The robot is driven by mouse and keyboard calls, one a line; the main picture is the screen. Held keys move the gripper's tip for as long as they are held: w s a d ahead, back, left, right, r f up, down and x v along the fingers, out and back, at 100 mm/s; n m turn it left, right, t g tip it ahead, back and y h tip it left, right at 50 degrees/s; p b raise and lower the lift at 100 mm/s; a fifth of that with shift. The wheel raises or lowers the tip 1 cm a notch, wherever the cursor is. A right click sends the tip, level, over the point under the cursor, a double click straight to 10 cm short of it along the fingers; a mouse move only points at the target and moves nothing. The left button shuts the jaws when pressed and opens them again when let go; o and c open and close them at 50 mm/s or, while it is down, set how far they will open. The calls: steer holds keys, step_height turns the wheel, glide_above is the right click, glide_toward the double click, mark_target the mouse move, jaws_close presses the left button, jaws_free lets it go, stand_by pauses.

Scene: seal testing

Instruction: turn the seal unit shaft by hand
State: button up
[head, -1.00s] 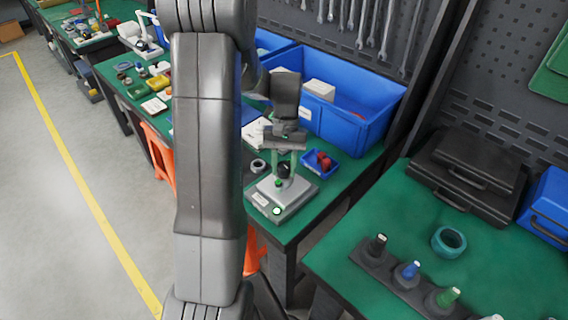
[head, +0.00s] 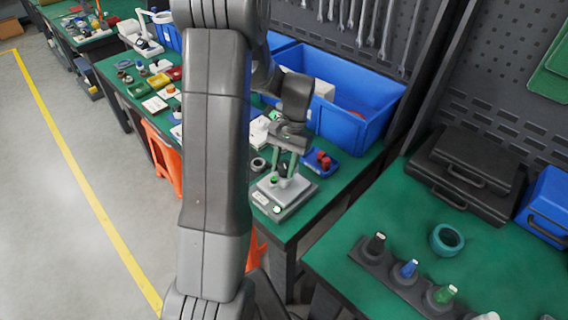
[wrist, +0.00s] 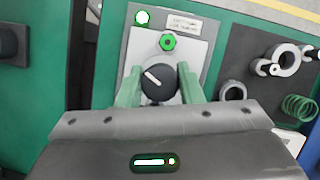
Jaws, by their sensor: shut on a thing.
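The seal unit (head: 296,186) is a pale grey plate on a darker base at the front of the green bench. Its shaft (wrist: 157,82) ends in a dark round knob with a white pointer line, which points to the upper left in the wrist view. My gripper (wrist: 159,86) has green fingers, one on each side of the knob, shut on it. In the head view my gripper (head: 284,168) comes down onto the unit from above, and its fingers partly hide the knob.
A small blue tray with red parts (head: 321,162) stands right of the unit, and a large blue bin (head: 352,127) behind. A grey ring (wrist: 234,91) lies beside the unit. A second green bench (head: 480,265) holds bottles and black cases.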

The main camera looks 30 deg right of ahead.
steer(key=shift+d, duration=0.1)
stand_by(0.5)
steer(key=o, duration=1)
steer(key=shift+c, duration=0.2)
steer(key=v, duration=1.3)
steer(key=shift+r, duration=0.4)
steer(key=shift+d+f, duration=0.1)
steer(key=x, duration=1.3)
steer(key=shift+a+f, duration=0.2)
steer(key=shift+f, duration=0.15)
steer(key=shift+d+r, duration=0.1)
steer(key=shift+r, duration=0.05)
